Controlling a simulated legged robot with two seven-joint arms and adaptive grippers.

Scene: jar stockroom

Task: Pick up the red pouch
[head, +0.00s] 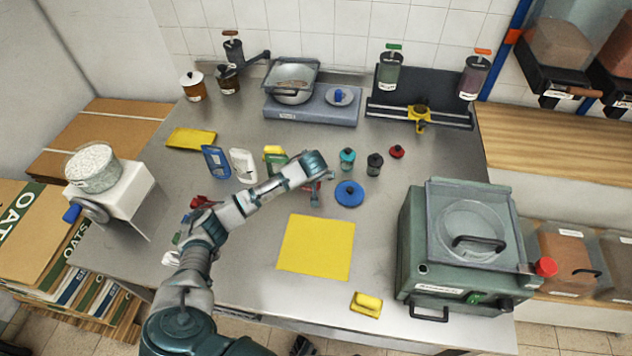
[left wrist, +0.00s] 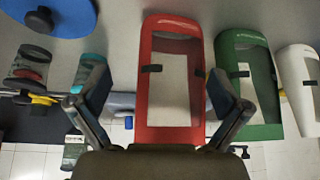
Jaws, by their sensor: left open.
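The red pouch (left wrist: 143,85) stands in the middle of the left wrist view, with a large pale window and a small black tab on each side. My left gripper (left wrist: 160,106) is open, with one finger on each side of the pouch's lower part in that view. I cannot tell whether either finger touches it. In the head view my left gripper (head: 316,190) is low over the table, right of the green pouch (head: 277,162), and my wrist hides most of the red pouch. My right gripper is not in view.
The green pouch (left wrist: 248,85) and white pouch (left wrist: 298,88) stand beside the red one. A blue lid (head: 349,194), teal-topped jar (head: 347,160) and dark jar (head: 374,164) are to the right. A yellow mat (head: 316,247) lies in front, bare. A green machine (head: 408,250) stands at right.

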